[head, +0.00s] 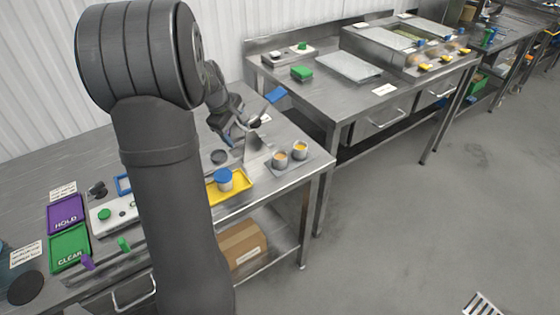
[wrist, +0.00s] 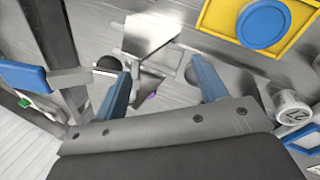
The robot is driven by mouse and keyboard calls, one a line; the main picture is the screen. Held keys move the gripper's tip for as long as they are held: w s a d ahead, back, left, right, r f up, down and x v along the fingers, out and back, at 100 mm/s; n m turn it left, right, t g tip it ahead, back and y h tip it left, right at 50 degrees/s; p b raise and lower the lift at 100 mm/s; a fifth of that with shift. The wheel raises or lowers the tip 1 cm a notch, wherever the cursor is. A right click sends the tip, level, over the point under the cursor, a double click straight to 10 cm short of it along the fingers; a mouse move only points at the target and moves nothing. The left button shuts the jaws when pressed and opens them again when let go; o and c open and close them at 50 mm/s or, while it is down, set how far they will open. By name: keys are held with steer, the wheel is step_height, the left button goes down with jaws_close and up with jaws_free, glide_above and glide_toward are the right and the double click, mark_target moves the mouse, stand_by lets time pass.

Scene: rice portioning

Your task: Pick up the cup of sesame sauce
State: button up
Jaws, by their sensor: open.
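Two small grey cups with orange-tan contents stand on a grey tray (head: 310,170) at the right end of the near table: a left cup (head: 280,159) and a right cup (head: 299,151). I cannot tell which one holds sesame sauce. Neither cup is recognisable in the wrist view. My gripper (head: 240,128) is up and to the left of them, apart from both. In the wrist view my gripper (wrist: 162,88) has its blue fingers spread with nothing held between them. A bent metal stand (wrist: 150,38) lies beyond the fingertips.
A blue-lidded container (head: 223,177) sits on a yellow tray (head: 243,192) left of the cups. A blue-handled tool (head: 275,94) sticks up beside my gripper. A white labelled cup (wrist: 292,108) shows at the wrist view's right. My arm hides part of the table.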

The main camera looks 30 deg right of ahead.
steer(key=s+d+r+m, duration=0.3)
steer(key=s+m, duration=0.2)
steer(key=m, duration=1.4)
glide_toward(280, 155)
steer(key=f, duration=0.1)
steer(key=s+f, duration=0.1)
steer(key=f, duration=0.1)
steer(key=shift+s+d+f+t, duration=0.1)
steer(key=shift+s+d+t, duration=0.1)
steer(key=shift+s+t, duration=0.1)
steer(key=shift+h, duration=0.3)
steer(key=shift+x, duration=2.65)
steer(key=shift+a, duration=0.15)
steer(key=c, duration=1.1)
steer(key=shift+r, duration=0.2)
